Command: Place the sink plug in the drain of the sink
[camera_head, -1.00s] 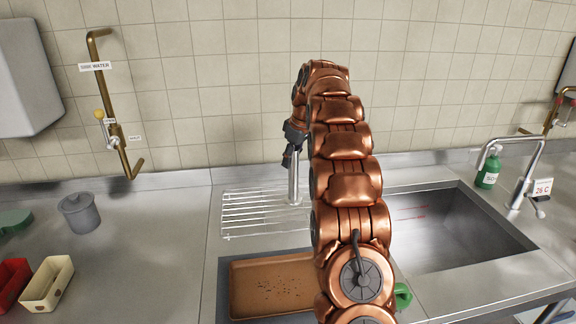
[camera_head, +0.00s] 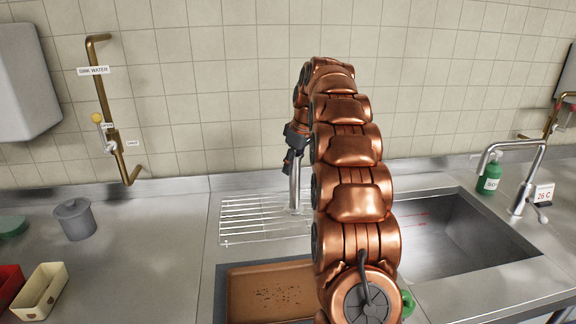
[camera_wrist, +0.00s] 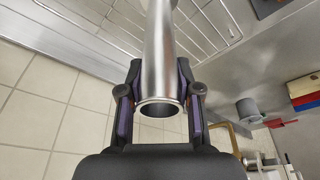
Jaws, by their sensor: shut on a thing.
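My gripper (camera_head: 295,146) points down and is shut around an upright metal tube (camera_head: 294,188), likely the sink plug. In the wrist view the tube (camera_wrist: 160,60) sits between both fingers, with its open rimmed end near the palm. Its lower end shows in front of the wire rack; I cannot tell whether it touches it. The steel sink (camera_head: 450,240) is at the right, partly behind my arm. Red marks show on its back wall. Its drain is not visible.
A wire rack (camera_head: 240,222) lies left of my arm, above a brown tray (camera_head: 240,300) with dark specks. A faucet (camera_head: 530,180) and green bottle (camera_head: 488,178) stand behind the sink. A grey pot (camera_head: 75,220) and cream bin (camera_head: 42,290) stand left. The counter between is clear.

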